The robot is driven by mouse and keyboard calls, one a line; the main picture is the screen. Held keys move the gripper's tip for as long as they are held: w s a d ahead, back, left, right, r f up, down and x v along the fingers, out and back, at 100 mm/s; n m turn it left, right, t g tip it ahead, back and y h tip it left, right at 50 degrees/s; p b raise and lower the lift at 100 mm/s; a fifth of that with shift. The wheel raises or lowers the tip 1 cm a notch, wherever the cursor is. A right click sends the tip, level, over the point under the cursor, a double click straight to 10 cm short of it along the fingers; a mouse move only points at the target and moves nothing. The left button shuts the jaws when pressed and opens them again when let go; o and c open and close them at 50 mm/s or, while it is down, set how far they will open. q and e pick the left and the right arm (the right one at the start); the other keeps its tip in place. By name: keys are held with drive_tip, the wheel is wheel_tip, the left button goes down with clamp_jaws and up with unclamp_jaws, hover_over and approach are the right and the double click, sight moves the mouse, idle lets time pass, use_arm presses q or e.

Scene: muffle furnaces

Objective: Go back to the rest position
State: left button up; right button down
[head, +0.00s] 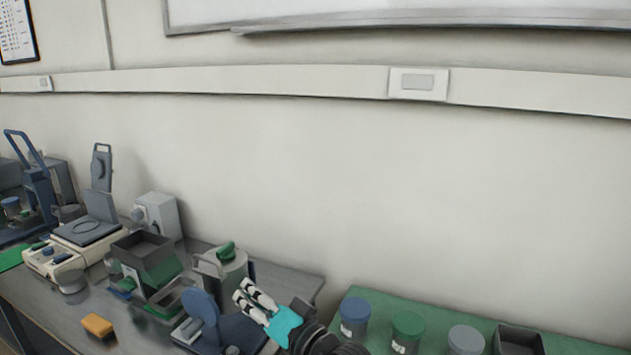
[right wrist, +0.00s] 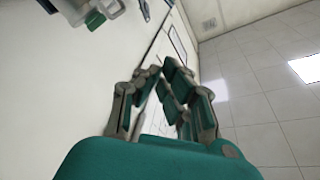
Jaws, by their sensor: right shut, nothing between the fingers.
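My right gripper (head: 247,294) shows at the bottom middle of the head view, with pale fingers, a cyan part and a dark wrist behind. Its fingers point up and left, over the right end of the grey bench, in front of the blue-grey device there. In the right wrist view the gripper's fingers (right wrist: 160,72) come together at their tips with nothing between them. The wall and ceiling lie beyond them. My left gripper is in neither view.
The grey bench (head: 300,283) holds a balance-like device (head: 87,232), a dark open box (head: 143,245), a grey can (head: 232,272) and an orange block (head: 97,325). A green surface (head: 385,299) at right bears lidded jars (head: 408,328) and a dark box (head: 518,340).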

drive_tip(key=s+d+f+n+g+h, duration=0.15)
drive_tip(key=s+d+f+h, duration=0.25)
drive_tip(key=s+d+f, duration=0.45)
drive_tip(key=s+d+f+m+g+h, duration=0.15)
drive_tip(key=s+d+f+h, duration=0.35)
drive_tip(key=f, duration=0.6)
drive_tip(key=s+d+f+n+g+h, duration=0.1)
drive_tip(key=s+d+f+g+h, duration=0.25)
drive_tip(key=s+d, duration=0.6)
drive_tip(key=s+d+f+g+h, duration=0.2)
drive_tip(key=s+d+f, duration=0.3)
drive_tip(key=s+d, duration=0.45)
wheel_tip(320, 180, down, 32)
drive_tip(key=s+f+g+b, duration=0.1)
drive_tip(key=s+g+b, duration=0.1)
drive_tip(key=b, duration=0.4)
use_arm(q)
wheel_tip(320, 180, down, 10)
drive_tip(key=b, duration=0.4)
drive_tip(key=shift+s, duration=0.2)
use_arm(e)
drive_tip(key=s+d+f, duration=0.2)
drive_tip(key=s+f, duration=1.3)
drive_tip(key=f, duration=0.3)
drive_tip(key=shift+s+d+f+n+g, duration=0.35)
drive_tip(key=shift+s+d+n, duration=0.05)
